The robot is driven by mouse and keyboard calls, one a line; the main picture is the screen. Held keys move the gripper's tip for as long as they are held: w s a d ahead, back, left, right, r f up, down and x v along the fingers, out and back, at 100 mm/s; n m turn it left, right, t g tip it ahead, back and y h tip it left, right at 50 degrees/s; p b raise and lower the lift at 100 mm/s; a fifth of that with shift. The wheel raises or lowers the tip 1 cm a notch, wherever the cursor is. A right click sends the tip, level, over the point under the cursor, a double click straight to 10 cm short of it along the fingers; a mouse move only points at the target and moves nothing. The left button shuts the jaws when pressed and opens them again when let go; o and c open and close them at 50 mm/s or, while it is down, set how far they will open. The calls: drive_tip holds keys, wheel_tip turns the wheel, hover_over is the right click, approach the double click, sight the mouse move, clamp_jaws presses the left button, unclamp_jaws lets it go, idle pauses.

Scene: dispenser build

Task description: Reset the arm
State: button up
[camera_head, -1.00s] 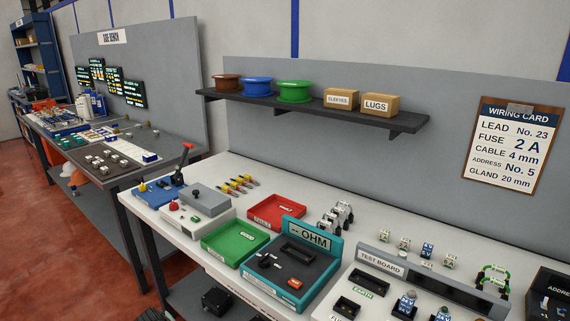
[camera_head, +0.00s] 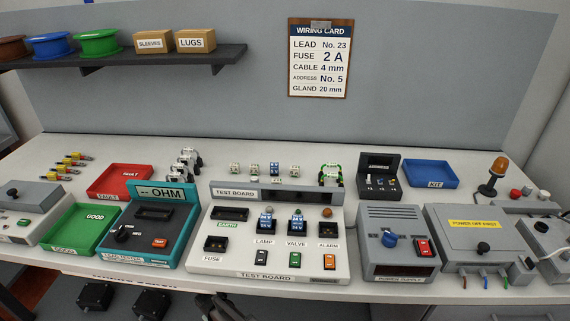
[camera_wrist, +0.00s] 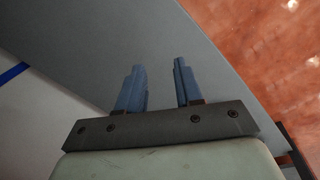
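My gripper (camera_wrist: 160,72) shows in the wrist view with its two blue fingers apart and nothing between them. Behind the fingers, the wrist view shows a plain grey panel and reddish floor. In the head view, a dark part at the bottom edge, left of centre, may be part of my arm; it is too cut off to tell.
The white bench holds a test board (camera_head: 300,262), an OHM tester (camera_head: 180,222), a green GOOD tray (camera_head: 62,247), a red FAULT tray (camera_head: 100,192), a power supply (camera_head: 375,262) and a blue KIT tray (camera_head: 430,183). A shelf (camera_head: 110,64) and wiring card (camera_head: 320,95) are behind.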

drive_tip(key=s+d+f+m+g, duration=0.1)
drive_tip(key=s+d+f+m, duration=0.1)
drive_tip(key=d, duration=0.8)
drive_tip(key=s+d+f+m+g+h, duration=0.1)
drive_tip(key=s+d+m+g, duration=0.1)
drive_tip(key=d, duration=0.7)
drive_tip(key=s+d+f+m+g, duration=0.1)
drive_tip(key=s+d+f, duration=0.15)
drive_tip(key=d, duration=0.75)
drive_tip(key=s+d+r+m+g+y, duration=0.1)
drive_tip(key=s+d+m+g, duration=0.3)
drive_tip(key=s+d, duration=1)
drive_tip(key=s+m+y, duration=0.1)
drive_tip(key=s, duration=0.2)
drive_tip(key=shift+s+d+r+m, duration=0.2)
drive_tip(key=shift+d+m, duration=0.1)
